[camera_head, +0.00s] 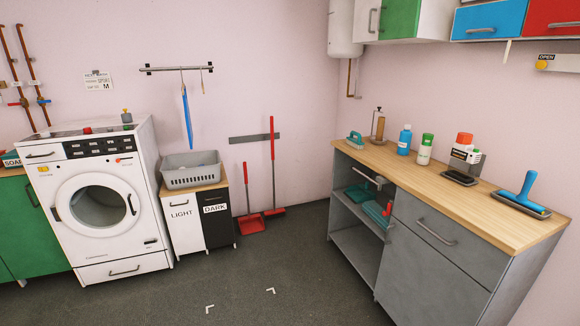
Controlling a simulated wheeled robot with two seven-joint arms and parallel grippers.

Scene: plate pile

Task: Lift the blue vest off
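A narrow blue item (187,120), which looks like the blue vest seen nearly edge-on, hangs from a hook or hanger on the wall rail (165,70). Its lower end hangs above the grey basket (192,178) and looks apart from it. A second, empty-looking hanger or hook (202,82) hangs to its right on the same rail. Neither of my grippers is in view.
A white washing machine (98,205) stands left of the light/dark cabinet (203,222) under the basket. A red broom (272,165) and dustpan (250,222) stand right of it. A wooden counter (450,195) with bottles is at right. The middle floor is clear.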

